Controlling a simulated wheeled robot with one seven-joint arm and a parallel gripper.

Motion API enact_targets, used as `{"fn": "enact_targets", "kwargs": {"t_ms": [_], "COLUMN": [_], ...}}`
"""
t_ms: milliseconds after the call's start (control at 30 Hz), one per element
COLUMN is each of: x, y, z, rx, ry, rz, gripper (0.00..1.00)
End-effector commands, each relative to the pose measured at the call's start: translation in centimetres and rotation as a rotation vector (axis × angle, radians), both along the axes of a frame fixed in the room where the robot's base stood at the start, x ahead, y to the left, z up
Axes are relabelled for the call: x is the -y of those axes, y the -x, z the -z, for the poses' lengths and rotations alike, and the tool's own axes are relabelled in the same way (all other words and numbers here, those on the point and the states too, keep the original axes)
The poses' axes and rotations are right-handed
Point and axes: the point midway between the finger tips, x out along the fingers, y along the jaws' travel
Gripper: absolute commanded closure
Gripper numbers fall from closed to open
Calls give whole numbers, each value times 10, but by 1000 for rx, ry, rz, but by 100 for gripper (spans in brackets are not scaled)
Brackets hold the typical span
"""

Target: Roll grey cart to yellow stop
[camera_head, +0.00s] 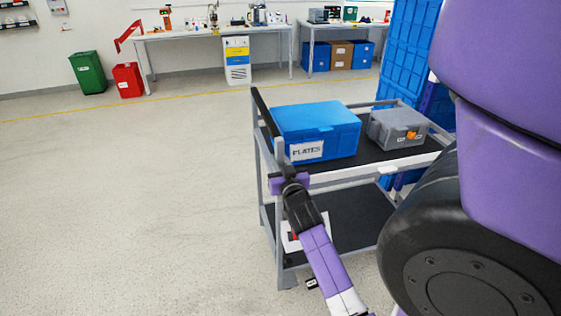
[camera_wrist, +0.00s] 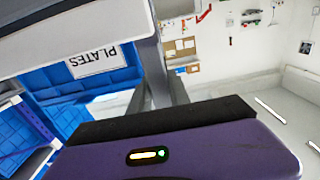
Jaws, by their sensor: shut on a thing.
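The grey cart (camera_head: 368,169) stands right of centre in the head view, with dark shelves and a black bar (camera_head: 263,113) along the left end of its top. My gripper (camera_head: 288,182) is shut at the near left corner of the cart, on its grey frame. In the wrist view the fingers (camera_wrist: 160,97) close around a grey upright of the cart (camera_wrist: 153,72). A blue box labelled PLATES (camera_head: 318,125) and a grey case with an orange latch (camera_head: 397,127) sit on the top shelf. A yellow line (camera_head: 190,95) crosses the far floor; I see no separate yellow stop.
Open floor lies left of the cart. A green bin (camera_head: 88,73) and a red bin (camera_head: 128,80) stand at the back left. Workbenches (camera_head: 215,33) line the back wall. Stacked blue crates (camera_head: 405,55) rise just behind the cart at right.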

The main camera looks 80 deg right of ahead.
Motion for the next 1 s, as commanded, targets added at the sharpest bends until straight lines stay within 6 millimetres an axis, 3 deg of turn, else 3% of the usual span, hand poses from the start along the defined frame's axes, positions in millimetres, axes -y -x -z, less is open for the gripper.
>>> {"fn": "enact_targets", "kwargs": {"t_ms": [300, 333, 433, 767, 1000], "x": [2, 3, 3, 0, -26], "y": [6, 7, 7, 5, 17], "z": [1, 1, 1, 1, 5], "rx": [-2, -2, -2, -1, -3], "ry": [-2, -2, -2, -1, -1], "rz": [12, 12, 13, 8, 9], "gripper": [100, 75, 56, 55, 55]}}
